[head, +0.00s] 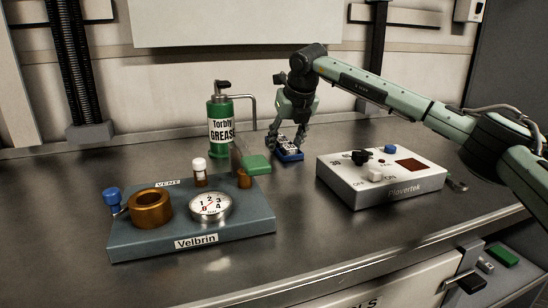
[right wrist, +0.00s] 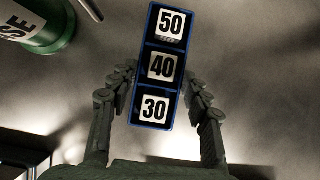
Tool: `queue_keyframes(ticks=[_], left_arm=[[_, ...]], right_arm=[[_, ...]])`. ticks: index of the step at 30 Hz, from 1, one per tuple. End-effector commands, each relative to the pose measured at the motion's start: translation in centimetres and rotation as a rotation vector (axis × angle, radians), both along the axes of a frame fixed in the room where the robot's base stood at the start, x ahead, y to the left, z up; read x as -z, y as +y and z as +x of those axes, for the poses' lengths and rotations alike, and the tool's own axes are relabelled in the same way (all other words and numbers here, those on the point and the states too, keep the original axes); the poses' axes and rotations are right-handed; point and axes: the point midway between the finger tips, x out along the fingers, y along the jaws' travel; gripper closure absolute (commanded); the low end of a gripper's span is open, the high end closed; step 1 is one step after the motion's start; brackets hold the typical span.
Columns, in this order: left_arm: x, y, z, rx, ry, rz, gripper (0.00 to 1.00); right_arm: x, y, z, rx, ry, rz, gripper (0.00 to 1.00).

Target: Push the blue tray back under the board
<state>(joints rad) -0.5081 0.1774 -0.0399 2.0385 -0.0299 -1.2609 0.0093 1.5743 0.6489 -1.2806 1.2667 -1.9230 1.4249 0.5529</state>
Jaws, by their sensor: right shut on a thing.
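The blue tray (head: 291,157) lies on the steel counter at the back, right of the grease can. In the right wrist view the tray (right wrist: 151,126) holds white tiles marked 50, 40 and 30 in a row. My right gripper (head: 288,138) reaches down over it and is shut on its long sides, with one finger on each side in the right wrist view (right wrist: 160,74). A pale board (head: 220,22) is on the back wall above the counter; its lower edge is well above the tray. My left gripper is not in view.
A green grease can (head: 220,132) and a green block (head: 257,164) are left of the tray. The Velbrin base (head: 140,244) with gauge and brass ring is front left. The white Plovertek box (head: 340,190) is right. Bare counter lies behind the tray.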

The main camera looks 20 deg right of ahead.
Motion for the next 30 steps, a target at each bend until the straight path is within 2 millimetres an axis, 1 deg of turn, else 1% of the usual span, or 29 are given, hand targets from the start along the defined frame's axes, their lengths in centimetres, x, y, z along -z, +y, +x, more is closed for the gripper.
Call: queue_keyframes(ticks=[14, 24, 30], left_arm=[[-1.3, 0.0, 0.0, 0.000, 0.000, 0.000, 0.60], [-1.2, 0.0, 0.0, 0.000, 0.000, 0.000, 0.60], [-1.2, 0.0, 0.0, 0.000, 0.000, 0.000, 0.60]], right_arm=[[-0.1, -1.1, 2.1, 0.002, 0.001, 0.001, 0.61], [0.0, -1.9, 3.6, 0.001, 0.000, 0.000, 0.61], [0.0, -2.2, 4.0, 0.002, 0.000, 0.001, 0.61]])
